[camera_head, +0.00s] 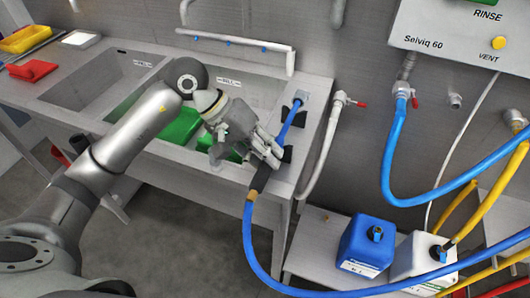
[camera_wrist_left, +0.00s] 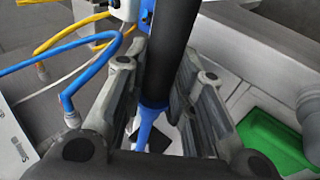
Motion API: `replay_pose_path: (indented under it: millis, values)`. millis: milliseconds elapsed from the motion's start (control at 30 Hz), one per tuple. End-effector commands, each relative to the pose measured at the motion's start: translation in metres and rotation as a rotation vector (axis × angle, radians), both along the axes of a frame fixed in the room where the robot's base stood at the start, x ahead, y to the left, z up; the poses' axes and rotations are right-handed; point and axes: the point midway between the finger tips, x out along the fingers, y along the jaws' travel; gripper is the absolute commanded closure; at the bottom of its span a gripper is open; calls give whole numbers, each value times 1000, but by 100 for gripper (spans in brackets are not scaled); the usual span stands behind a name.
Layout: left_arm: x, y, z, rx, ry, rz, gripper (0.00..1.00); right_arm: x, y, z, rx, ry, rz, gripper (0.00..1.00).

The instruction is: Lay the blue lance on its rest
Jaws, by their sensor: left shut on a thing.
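The blue lance (camera_head: 289,121) has a blue wand, a black grip (camera_head: 260,180) and a blue hose trailing from its lower end. My left gripper (camera_head: 266,152) is shut on the lance near the black grip, above the counter's right end. In the left wrist view the black grip (camera_wrist_left: 170,60) runs between the two fingers, with the blue wand (camera_wrist_left: 147,122) beyond them. Black rest pieces (camera_head: 287,154) show on the counter beside and under the lance. I cannot tell whether the lance touches them. My right gripper is not in view.
The double sink (camera_head: 100,82) lies left of the lance, with green crates (camera_head: 180,128) in it. A grey pipe with a red-handled tap (camera_head: 340,100) stands right of the counter. Blue (camera_head: 366,243) and white (camera_head: 412,262) canisters stand on a low shelf. The blue hose (camera_head: 247,235) hangs before the counter.

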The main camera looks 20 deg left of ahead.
Motion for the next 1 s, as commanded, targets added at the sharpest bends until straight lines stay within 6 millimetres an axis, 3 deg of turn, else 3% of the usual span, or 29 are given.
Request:
replay_pose_path:
  millis: [467,500,700,1000]
  values:
    - [0,0,-5,-1,-2,0,84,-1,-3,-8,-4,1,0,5]
    - [0,0,-5,-1,-2,0,74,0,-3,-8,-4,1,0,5]
    - [0,0,-6,0,-1,0,50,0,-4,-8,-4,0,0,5]
    - [0,1,-6,1,1,0,50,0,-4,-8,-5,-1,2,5]
